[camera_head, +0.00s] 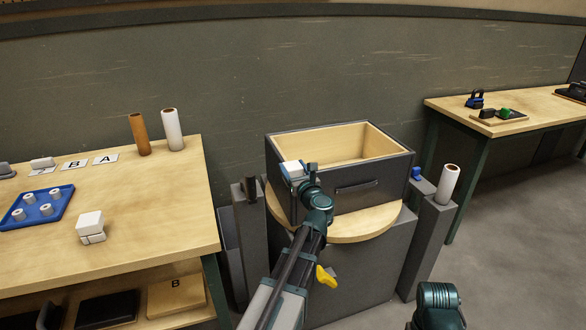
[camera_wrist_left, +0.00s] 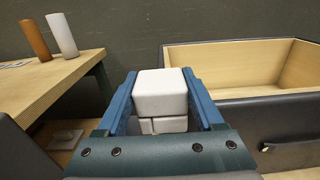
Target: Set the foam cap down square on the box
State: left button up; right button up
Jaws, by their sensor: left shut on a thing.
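The foam cap (camera_head: 291,167) is a small white block with a groove around its lower part. My left gripper (camera_head: 297,173) is shut on it, and in the left wrist view the foam cap (camera_wrist_left: 161,93) sits between two blue fingers. The box (camera_head: 345,190) is dark grey outside, pale wood inside, and its top is open. In the head view the cap overlaps the box's left front part; its height above the rim is unclear. In the left wrist view the box (camera_wrist_left: 240,108) lies behind and right of the cap. My right gripper is not visible.
The box stands on a round wooden top (camera_head: 365,222) between grey posts. A left table (camera_head: 150,200) carries another white block (camera_head: 90,222), a blue tray (camera_head: 40,207) and two upright rolls (camera_head: 172,130). A white roll (camera_head: 447,182) stands on the right post.

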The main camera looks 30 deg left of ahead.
pick_arm(q)
jog(key=shift+f, duration=0.2)
jog(key=o, duration=1.3)
jog(key=shift+o, duration=0.2)
jog(key=shift+d, duration=0.1)
jog(key=v, duration=1.3)
jog(key=shift+s+d, duration=0.15)
jog(key=shift+s, duration=0.15)
jog(key=shift+w+r, duration=0.1)
